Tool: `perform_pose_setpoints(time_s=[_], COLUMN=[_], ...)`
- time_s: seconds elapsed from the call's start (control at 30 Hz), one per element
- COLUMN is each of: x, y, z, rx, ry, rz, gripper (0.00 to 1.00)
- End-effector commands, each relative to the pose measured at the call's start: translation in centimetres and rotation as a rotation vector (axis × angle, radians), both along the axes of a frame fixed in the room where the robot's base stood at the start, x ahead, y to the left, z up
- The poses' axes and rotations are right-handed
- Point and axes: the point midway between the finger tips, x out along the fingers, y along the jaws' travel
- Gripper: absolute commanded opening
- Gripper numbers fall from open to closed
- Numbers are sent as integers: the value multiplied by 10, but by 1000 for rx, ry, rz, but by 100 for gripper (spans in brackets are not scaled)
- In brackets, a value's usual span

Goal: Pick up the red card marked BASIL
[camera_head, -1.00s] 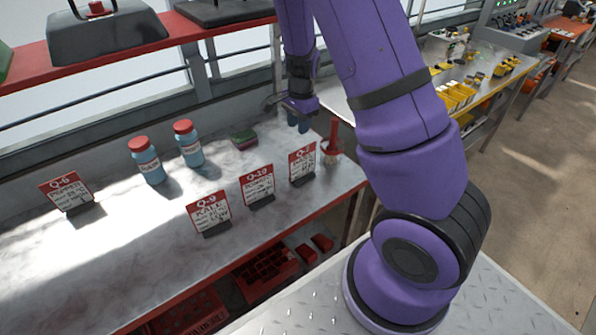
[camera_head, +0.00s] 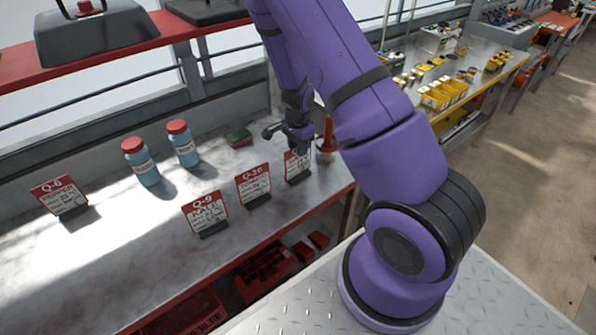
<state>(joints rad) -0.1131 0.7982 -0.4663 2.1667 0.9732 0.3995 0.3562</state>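Several red-topped cards stand in dark holders on the grey bench. The rightmost card (camera_head: 296,166) is partly covered by my gripper (camera_head: 301,150), and its writing cannot be read. My gripper is just above it and points down at its top edge; contact cannot be judged. The fingers are small and dark, so their opening is unclear. I cannot read BASIL on any card.
Two blue bottles with red caps, a left one (camera_head: 141,163) and a right one (camera_head: 183,145), stand behind the cards. A red-handled item (camera_head: 327,140) stands close right of my gripper. A red shelf (camera_head: 150,38) runs above.

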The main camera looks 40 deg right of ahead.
Motion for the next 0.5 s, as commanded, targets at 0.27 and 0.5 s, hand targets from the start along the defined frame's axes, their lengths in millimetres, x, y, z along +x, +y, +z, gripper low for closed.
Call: perform_pose_setpoints(time_s=[0.27,0.5], x=[0,0], y=[-1,0], z=[-25,-25], rx=[1,0], ry=[0,-1], rz=[0,0], gripper=[35,26])
